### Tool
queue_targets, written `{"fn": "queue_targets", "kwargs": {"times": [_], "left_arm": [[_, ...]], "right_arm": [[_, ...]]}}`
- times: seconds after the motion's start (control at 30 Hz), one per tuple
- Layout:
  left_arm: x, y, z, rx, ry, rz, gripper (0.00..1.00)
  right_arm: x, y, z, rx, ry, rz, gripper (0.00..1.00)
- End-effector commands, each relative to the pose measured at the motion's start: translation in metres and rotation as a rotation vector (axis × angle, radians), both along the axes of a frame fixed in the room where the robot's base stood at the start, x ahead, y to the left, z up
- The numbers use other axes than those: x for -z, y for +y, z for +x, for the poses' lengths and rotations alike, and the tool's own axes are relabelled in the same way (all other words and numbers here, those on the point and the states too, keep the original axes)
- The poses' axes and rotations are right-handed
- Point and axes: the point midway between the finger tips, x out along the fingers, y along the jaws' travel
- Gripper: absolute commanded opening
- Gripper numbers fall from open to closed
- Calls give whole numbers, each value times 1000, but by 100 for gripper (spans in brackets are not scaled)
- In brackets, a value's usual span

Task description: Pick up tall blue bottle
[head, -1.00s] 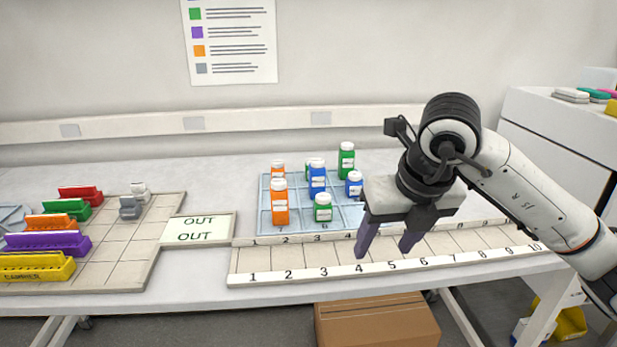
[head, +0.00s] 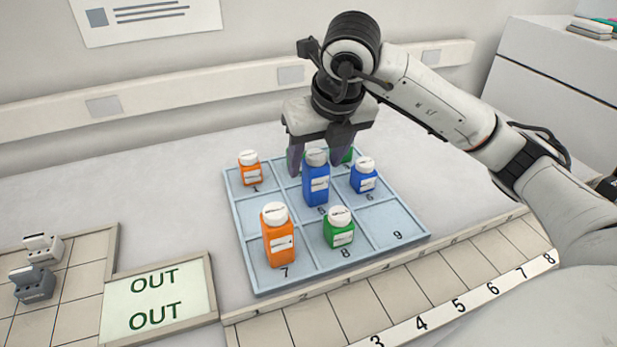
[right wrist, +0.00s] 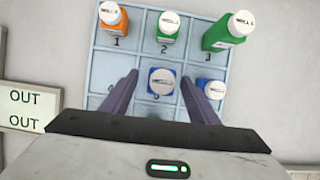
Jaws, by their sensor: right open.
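The tall blue bottle (head: 316,187) with a white cap stands upright in compartment 5, the middle of the blue tray (head: 262,218). My right gripper (head: 317,166) is above the tray, pointing down and open, with one finger to each side of the bottle's upper part. In the right wrist view the tall blue bottle (right wrist: 161,84) shows from above between the two spread fingers (right wrist: 161,72), with a gap on each side. Its cap faces the camera. My left gripper is not in view.
A short blue bottle (head: 363,178) stands close by in compartment 6. A tall orange bottle (head: 279,240), a short green one (head: 339,230) and a small orange one (head: 249,170) share the tray. Two green bottles (right wrist: 168,32) (right wrist: 227,36) stand behind. Compartment 9 is empty.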

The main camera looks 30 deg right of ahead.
Motion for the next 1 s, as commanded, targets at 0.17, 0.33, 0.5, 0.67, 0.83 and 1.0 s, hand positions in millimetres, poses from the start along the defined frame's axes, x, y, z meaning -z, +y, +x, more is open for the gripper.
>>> {"fn": "queue_targets", "kwargs": {"times": [0.17,0.33,0.5,0.67,0.83,1.0], "left_arm": [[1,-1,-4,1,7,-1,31],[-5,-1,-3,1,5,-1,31],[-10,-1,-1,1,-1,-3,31],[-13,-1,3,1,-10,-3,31],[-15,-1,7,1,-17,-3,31],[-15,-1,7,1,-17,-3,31]], "right_arm": [[17,-2,6,1,2,0,55],[32,-5,12,0,4,0,55],[56,-8,22,0,4,0,55],[65,-9,27,-1,-1,-1,55],[65,-8,27,-1,-1,-1,55],[65,-8,27,-1,-1,-1,29]]}}
